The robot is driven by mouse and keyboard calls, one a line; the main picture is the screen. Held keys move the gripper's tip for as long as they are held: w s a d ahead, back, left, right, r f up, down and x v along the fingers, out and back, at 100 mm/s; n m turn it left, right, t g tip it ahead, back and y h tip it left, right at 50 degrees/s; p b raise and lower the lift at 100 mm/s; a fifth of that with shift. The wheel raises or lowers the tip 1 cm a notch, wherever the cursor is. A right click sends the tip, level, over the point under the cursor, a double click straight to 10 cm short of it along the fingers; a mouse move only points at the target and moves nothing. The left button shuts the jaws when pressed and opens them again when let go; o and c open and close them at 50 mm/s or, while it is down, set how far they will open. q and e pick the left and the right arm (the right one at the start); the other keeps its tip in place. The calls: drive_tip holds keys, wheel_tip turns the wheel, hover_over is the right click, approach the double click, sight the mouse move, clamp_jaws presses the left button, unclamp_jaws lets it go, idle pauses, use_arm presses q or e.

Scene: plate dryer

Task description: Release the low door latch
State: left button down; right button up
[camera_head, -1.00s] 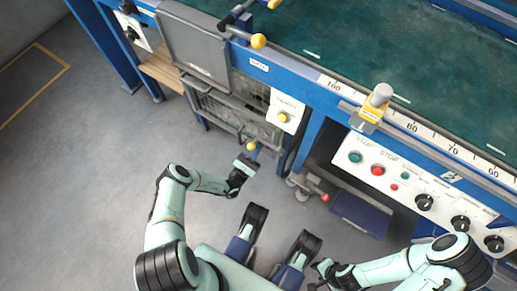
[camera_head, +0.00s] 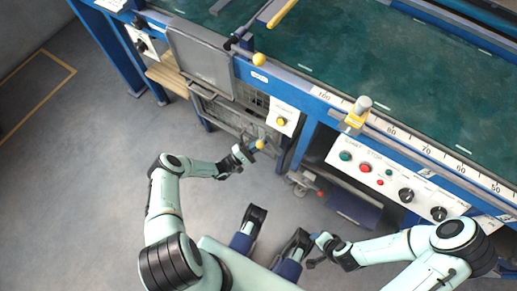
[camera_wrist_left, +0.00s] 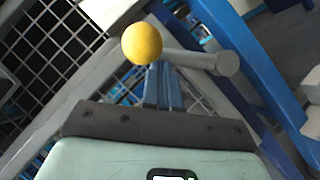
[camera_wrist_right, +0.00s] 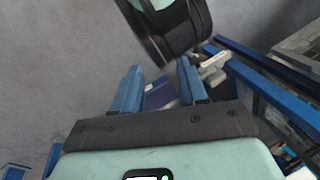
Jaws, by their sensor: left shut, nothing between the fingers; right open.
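The low door latch is a grey lever with a yellow ball knob (camera_head: 260,144) on the low mesh door (camera_head: 222,112) of the machine. In the left wrist view the knob (camera_wrist_left: 142,43) and its grey lever (camera_wrist_left: 200,60) lie just beyond my left fingertips, with the lever running right to a round end. My left gripper (camera_head: 243,153) is shut and empty, close beside the knob; whether it touches cannot be told. My right gripper (camera_wrist_right: 158,88) is open and empty, low at the right near my own base.
A second yellow ball knob (camera_head: 259,59) sits higher, by the grey panel (camera_head: 200,62). A white box with a yellow button (camera_head: 281,121) is right of the mesh door. A control panel (camera_head: 390,172) runs along the right. Floor left of the machine is clear.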

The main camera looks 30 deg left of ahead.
sight(263, 146)
use_arm(q)
drive_tip(key=r+m+g+p, duration=0.1)
drive_tip(key=p, duration=0.1)
drive_tip(key=d+r+m+p, duration=0.1)
drive_tip(key=m, duration=0.1)
drive_tip(key=shift+d+r+g+p, duration=0.15)
drive_tip(key=shift+r+g+p, duration=0.1)
drive_tip(key=shift+g+p, duration=0.15)
drive_tip(key=d+m+p, duration=0.1)
drive_tip(key=p, duration=0.1)
drive_tip(key=d+r+m+g+p, duration=0.1)
drive_tip(key=m+p, duration=0.1)
drive_tip(key=m+g+y+p, duration=0.1)
drive_tip(key=p, duration=0.1)
drive_tip(key=shift+s+d+r+m, duration=0.1)
drive_tip(key=shift+d+r+m, duration=0.2)
drive_tip(key=shift+d, duration=0.1)
drive_tip(key=shift+s+d+p, duration=0.1)
drive_tip(key=shift+d+p, duration=0.4)
drive_tip(key=shift+p, duration=0.2)
use_arm(e)
drive_tip(key=s+a+r+g, duration=0.1)
drive_tip(key=s+r, duration=0.2)
drive_tip(key=r, duration=0.2)
drive_tip(key=s+a+r+g+y, duration=0.1)
drive_tip(key=s+r+g, duration=0.1)
drive_tip(key=s+r, duration=0.2)
drive_tip(key=shift+r+n, duration=0.3)
drive_tip(key=shift+r, duration=0.95)
